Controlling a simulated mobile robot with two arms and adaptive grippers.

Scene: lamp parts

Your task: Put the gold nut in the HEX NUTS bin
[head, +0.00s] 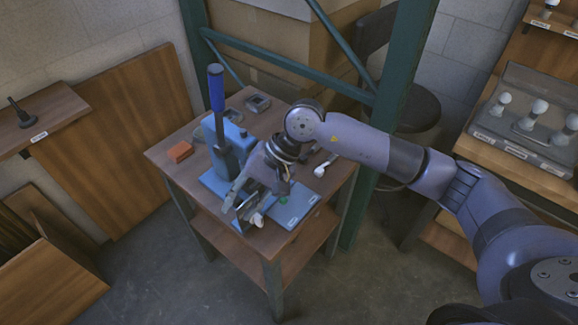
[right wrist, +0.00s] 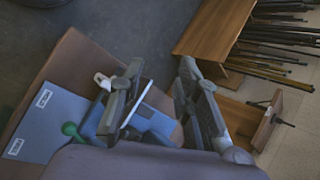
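I cannot make out the gold nut or a bin that reads HEX NUTS in either view. My right gripper (head: 240,204) is over the front part of a small wooden table (head: 168,155), beside a blue hand press (head: 216,187). In the right wrist view its two fingers (right wrist: 162,70) stand apart, with no held object visible between them. My gripper and wrist hide part of the table top. My left gripper is not in view.
A blue-grey labelled mat (head: 304,202) with a green piece (head: 283,200) lies beside my gripper. A green metal frame (head: 402,90) stands behind. Right shelves hold a bulb tray (head: 510,135). Front floor is clear.

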